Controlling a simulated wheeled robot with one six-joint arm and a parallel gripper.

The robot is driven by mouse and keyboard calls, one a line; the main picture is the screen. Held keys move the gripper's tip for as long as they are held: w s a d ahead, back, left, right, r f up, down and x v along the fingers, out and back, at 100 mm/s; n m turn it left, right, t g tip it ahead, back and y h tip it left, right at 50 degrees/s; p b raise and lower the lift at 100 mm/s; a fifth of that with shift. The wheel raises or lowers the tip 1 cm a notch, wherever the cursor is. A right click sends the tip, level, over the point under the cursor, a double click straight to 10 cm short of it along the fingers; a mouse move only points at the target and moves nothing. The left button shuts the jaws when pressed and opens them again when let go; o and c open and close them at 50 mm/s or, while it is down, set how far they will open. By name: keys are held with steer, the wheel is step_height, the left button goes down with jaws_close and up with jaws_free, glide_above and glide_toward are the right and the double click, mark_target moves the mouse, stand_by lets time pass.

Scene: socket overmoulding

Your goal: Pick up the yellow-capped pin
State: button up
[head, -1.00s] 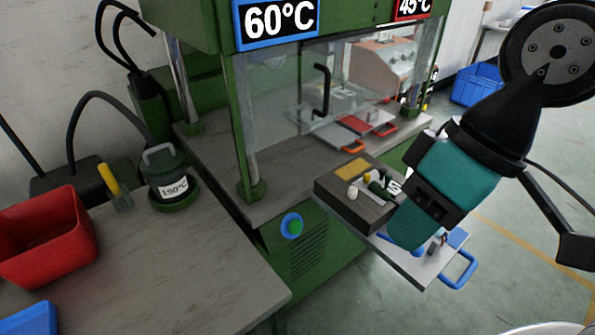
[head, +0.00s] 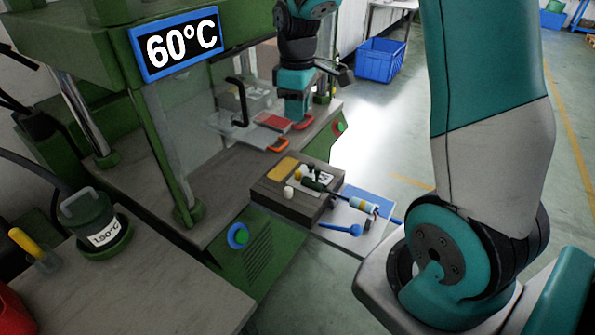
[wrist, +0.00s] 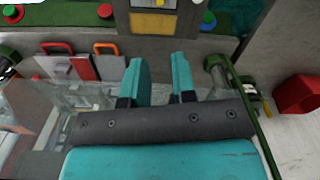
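Small pins stand on a dark wooden block (head: 275,199) in front of the press in the head view. One has a small yellow cap (head: 298,175), and a cream-capped one (head: 289,192) stands near it. A dark green piece (head: 314,185) lies to their right. The pins are too small to make out in detail. My gripper (wrist: 160,58) is open in the wrist view, its two teal fingers apart with nothing between them. In the head view it hangs beyond the block, over the far end of the press bench.
A red plate (head: 272,121) and orange-handled plates lie on the press bench near my gripper. A blue-and-white tray (head: 338,236) with blue tools juts out beside the block. The press post (head: 165,150) and a clear panel stand to the left. A dark green pot (head: 93,218) is at lower left.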

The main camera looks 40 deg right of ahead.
mark_target(297, 171)
step_height(297, 171, down, 17)
steer(key=p, duration=0.2)
steer(key=shift+r+p, duration=0.1)
steer(key=shift+p, duration=0.2)
jaws_close()
